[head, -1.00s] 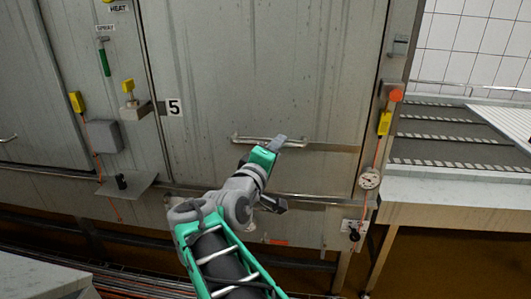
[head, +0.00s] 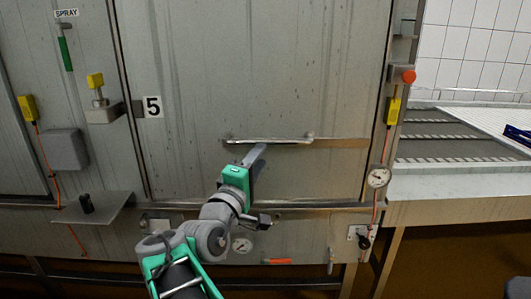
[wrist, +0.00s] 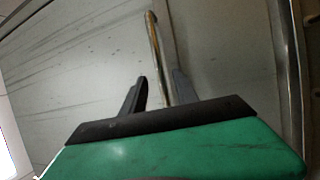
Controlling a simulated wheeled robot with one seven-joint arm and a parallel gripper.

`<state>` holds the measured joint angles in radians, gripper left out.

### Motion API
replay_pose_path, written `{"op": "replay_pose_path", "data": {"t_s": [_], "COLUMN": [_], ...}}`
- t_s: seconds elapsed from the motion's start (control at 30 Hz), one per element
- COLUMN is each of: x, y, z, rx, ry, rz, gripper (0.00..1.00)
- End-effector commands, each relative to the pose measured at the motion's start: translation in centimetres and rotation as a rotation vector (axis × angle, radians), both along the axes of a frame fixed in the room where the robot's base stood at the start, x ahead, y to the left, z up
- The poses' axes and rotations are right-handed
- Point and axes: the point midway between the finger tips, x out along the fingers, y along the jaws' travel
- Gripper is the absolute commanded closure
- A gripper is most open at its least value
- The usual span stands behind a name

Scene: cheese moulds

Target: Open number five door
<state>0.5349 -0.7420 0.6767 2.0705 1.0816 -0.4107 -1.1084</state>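The number five door (head: 250,75) is a large grey metal panel that looks closed, with a "5" sign (head: 152,106) on the frame at its left. Its horizontal bar handle (head: 285,141) crosses the lower part of the door. My gripper (head: 257,153) is at the handle, left of its middle. In the wrist view the handle bar (wrist: 155,50) runs between the two fingers of my gripper (wrist: 160,88). The fingers are apart, with gaps beside the bar. I cannot tell how deep the bar sits between them.
To the right are a red button (head: 409,76), a yellow box (head: 393,111) and a gauge (head: 378,177), beside a ribbed metal counter (head: 450,180). To the left, a small shelf (head: 93,208) and grey box (head: 64,149) stick out. A lower rail runs beneath the door.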

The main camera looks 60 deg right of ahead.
Motion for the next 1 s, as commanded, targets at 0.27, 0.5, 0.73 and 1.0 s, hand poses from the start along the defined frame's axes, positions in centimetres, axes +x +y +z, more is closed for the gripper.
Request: {"op": "replay_pose_path", "data": {"t_s": [0.27,0.5,0.73,1.0], "x": [0.2,0.5,0.6,0.6], "y": [-4.9,-7.3,-7.3,-7.3], "z": [1.0,1.5,1.5,1.5], "rx": [0.000,0.000,0.000,0.001], "ry": [-0.001,-0.001,-0.001,-0.001], "rz": [-0.005,0.001,0.002,0.002], "gripper": [0.64,0.64,0.66,0.88]}}
